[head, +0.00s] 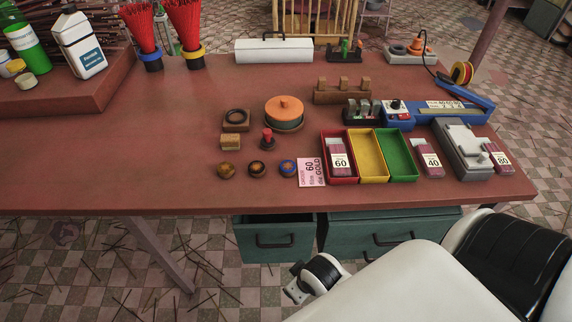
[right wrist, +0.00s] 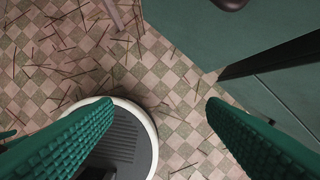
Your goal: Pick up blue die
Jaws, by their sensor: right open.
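The blue die (head: 288,168) is a small round brown piece with a blue rim. It lies on the red-brown table near the front edge, at the right end of a row with two similar round dies, one brown (head: 227,170) and one dark-rimmed (head: 257,169). My right gripper (right wrist: 160,108) is open in the right wrist view, with two green ridged fingers and nothing between them. Floor tiles show below it. The die is not in that view. In the head view my right arm is low at the right, in front of the table. My left gripper is not in view.
A pink card (head: 311,172) lies just right of the die, beside the red tray (head: 338,182), yellow tray (head: 369,163) and green tray (head: 401,161). A red-knobbed piece (head: 267,140) and an orange-lidded pot (head: 284,110) stand behind. Teal drawers (head: 275,240) are below. The table's left front is clear.

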